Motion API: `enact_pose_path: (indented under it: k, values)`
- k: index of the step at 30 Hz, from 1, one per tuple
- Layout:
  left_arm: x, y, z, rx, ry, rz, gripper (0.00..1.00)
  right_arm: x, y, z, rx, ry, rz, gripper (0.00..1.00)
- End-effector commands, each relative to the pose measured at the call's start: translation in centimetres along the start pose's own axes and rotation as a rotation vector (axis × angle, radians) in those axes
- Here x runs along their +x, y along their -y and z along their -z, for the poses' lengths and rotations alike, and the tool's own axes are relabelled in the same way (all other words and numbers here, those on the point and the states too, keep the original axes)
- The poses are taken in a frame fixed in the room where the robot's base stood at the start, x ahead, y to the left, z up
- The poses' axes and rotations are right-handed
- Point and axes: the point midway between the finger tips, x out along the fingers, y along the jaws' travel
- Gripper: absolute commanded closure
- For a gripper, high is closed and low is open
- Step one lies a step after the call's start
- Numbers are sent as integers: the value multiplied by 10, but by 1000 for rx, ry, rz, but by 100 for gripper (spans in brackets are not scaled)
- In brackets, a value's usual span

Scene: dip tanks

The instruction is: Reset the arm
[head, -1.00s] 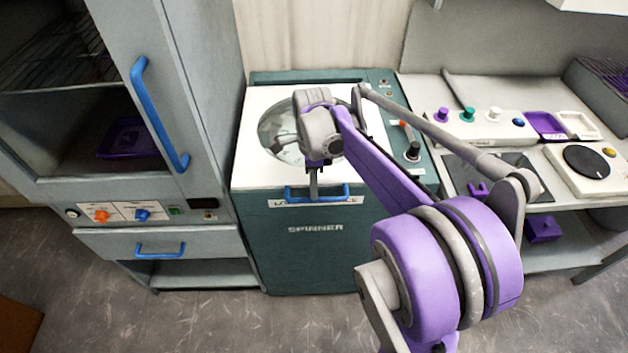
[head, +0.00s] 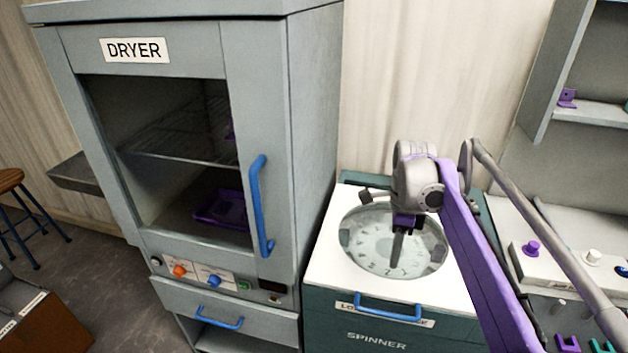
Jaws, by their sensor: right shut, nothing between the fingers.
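My right arm, purple and grey, comes in from the lower right. My right gripper (head: 396,250) points down above the round clear lid (head: 370,255) of the spinner. Its fingers are shut with nothing held; whether the tips touch the lid I cannot tell. The spinner (head: 400,327) is a teal cabinet with a white top and a blue handle (head: 389,308) on its front edge. My left gripper is out of view.
The grey dryer (head: 318,150) stands left of the spinner, with a blue door handle (head: 259,205). A purple tray (head: 220,208) lies inside it. A stool (head: 14,200) stands far left. A bench (head: 560,283) with coloured knobs is at right.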

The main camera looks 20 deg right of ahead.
Motion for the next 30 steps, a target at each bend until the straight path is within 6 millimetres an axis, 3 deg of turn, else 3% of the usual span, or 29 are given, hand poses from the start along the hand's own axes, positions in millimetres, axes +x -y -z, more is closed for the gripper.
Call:
enact_pose_path:
  k: [5, 8, 11, 15, 21, 25, 30]
  values:
    - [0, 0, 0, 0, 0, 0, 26, 2, -3, -2, -29, 0, 8, 100]
    - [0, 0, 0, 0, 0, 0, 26, 10, -15, -14, -166, -3, 45, 100]
    - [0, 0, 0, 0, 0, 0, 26, 28, -38, -33, -441, -16, 121, 100]
    - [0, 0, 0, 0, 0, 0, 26, 66, -82, -59, -952, -72, 263, 100]
    - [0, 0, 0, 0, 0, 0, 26, 126, -141, -80, -1650, -223, 465, 100]
    - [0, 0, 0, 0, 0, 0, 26, 156, -167, -85, -1971, -335, 564, 100]
    - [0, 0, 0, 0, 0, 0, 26, 175, -182, -87, -2176, -427, 628, 100]
